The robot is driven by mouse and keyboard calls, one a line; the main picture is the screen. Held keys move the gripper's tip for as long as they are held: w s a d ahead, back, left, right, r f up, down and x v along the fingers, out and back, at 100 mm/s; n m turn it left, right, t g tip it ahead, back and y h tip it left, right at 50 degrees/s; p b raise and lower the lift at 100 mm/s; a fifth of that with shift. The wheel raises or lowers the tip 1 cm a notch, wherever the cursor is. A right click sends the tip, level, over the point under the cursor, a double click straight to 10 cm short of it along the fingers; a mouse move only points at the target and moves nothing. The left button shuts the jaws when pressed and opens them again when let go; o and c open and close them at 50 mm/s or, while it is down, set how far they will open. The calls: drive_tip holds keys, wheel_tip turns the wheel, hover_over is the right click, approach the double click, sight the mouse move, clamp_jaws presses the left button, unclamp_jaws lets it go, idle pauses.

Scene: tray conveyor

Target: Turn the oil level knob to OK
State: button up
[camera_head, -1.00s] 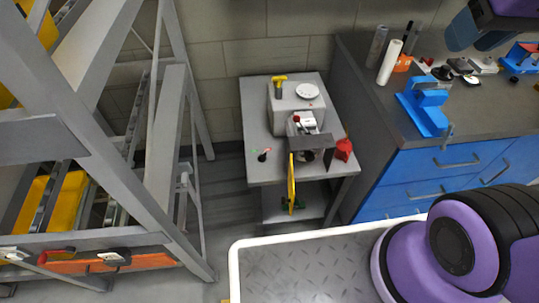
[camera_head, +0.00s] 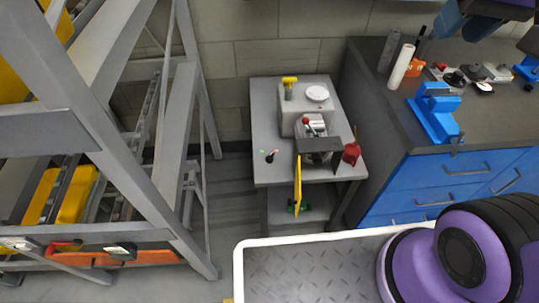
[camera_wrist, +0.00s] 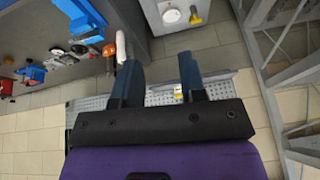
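A small black knob (camera_head: 270,157) with red and green marks beside it is on the front left of the grey machine table (camera_head: 262,120). It looks like the oil level knob, but its pointer and lettering are too small to read. My gripper shows in the wrist view (camera_wrist: 160,75) with its two dark blue fingers apart and nothing between them. In the head view only part of it (camera_head: 452,20) shows at the top right, above the workbench and well away from the knob. The knob is not visible in the wrist view.
The table bears a grey box with a yellow knob (camera_head: 289,81) and white dial (camera_head: 317,93), a yellow lever (camera_head: 298,185) and a red piece (camera_head: 352,153). A blue vise (camera_head: 437,112) stands on the workbench (camera_head: 480,130). A metal rack (camera_head: 150,200) is left; floor between is open.

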drive_tip(key=w+a+f+m+g, duration=0.1)
drive_tip(key=w+a+f, duration=0.2)
drive_tip(key=w, duration=0.4)
drive_tip(key=w+a+f+m+g, duration=0.1)
drive_tip(key=w+a+f, duration=0.2)
drive_tip(key=w, duration=0.4)
drive_tip(key=m+g, duration=0.3)
drive_tip(key=m, duration=0.3)
hover_over(269, 155)
wheel_tip(269, 155, down, 45)
drive_tip(key=shift+h, duration=0.3)
wheel_tip(269, 155, down, 11)
drive_tip(key=shift+s, duration=0.1)
clamp_jaws()
